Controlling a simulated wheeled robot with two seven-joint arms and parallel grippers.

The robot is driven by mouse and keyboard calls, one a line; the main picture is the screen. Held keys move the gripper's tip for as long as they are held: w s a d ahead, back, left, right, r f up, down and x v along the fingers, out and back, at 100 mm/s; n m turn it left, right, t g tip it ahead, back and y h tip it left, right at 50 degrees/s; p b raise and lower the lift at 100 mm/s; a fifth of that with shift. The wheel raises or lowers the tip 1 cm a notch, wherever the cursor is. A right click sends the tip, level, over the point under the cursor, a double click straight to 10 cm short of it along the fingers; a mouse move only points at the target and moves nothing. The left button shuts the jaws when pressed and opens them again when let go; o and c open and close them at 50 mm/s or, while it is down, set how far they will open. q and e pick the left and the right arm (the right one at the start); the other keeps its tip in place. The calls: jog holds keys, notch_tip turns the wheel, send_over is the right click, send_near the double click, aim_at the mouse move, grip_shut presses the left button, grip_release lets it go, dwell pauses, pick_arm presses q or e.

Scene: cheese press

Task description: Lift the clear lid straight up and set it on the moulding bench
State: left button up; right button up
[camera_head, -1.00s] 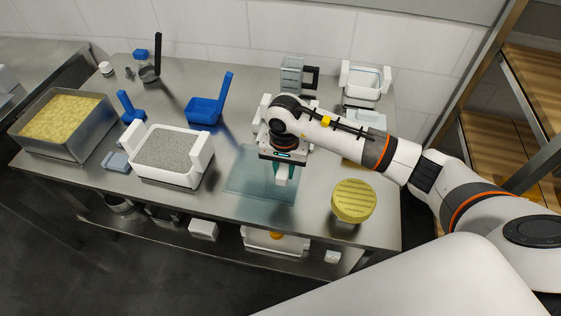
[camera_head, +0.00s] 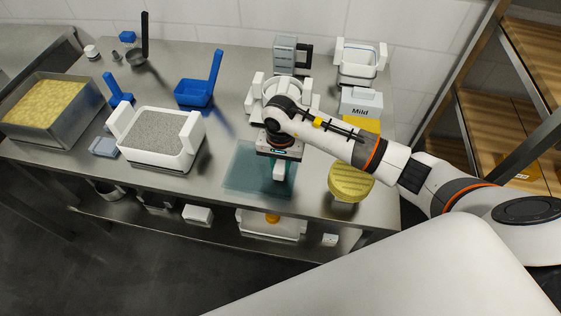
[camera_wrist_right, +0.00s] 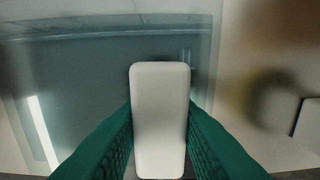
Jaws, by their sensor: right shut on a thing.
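The clear lid (camera_head: 243,168) is a bluish see-through sheet with a white handle (camera_wrist_right: 160,120). In the head view it lies flat over the front middle of the steel moulding bench (camera_head: 215,190). I cannot tell whether it touches the bench or hovers just above it. My right gripper (camera_head: 279,172) points down and is shut on the white handle. In the right wrist view the handle stands between the two green fingers, with the sheet beyond it. My left gripper is not in view.
A white tray (camera_head: 118,116) with grey filling stands left of the lid. A yellow ribbed round thing (camera_head: 350,181) is close on the right. A white container (camera_head: 253,92) and the "Mild" box (camera_head: 361,101) are behind. The bench's front edge is near the lid.

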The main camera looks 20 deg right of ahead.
jog(key=shift+f+b, duration=0.4)
jog(key=shift+b, duration=0.05)
jog(key=o, duration=1.1)
jog(key=shift+r, duration=0.15)
jog(key=shift+r+p, duration=1.6)
jog(key=shift+r, duration=1.3)
